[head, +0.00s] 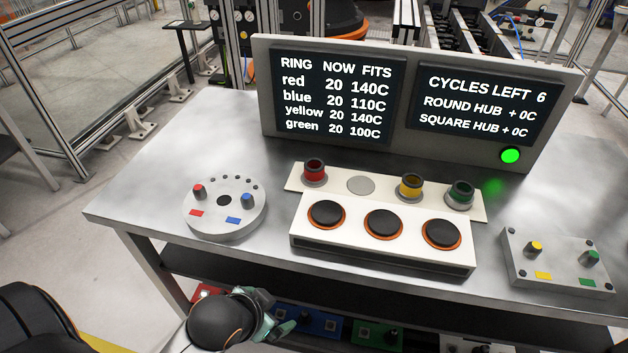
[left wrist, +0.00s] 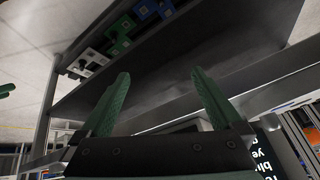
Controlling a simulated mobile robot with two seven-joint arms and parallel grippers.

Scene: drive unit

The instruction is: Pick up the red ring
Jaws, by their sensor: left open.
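The red ring (head: 314,169) sits at the left end of a white plate (head: 336,187) at the back of the table, around or on a grey base. My left gripper (head: 278,322) is low at the table's front edge, well below and in front of the ring. In the left wrist view its two green fingers (left wrist: 160,100) are spread, with nothing between them. That view shows the table's underside and lower shelf, not the red ring.
In front is a box with three black-topped pads (head: 384,222). A round hub (head: 224,214) stands left, a square hub (head: 557,265) right. A display panel (head: 408,95) stands behind.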

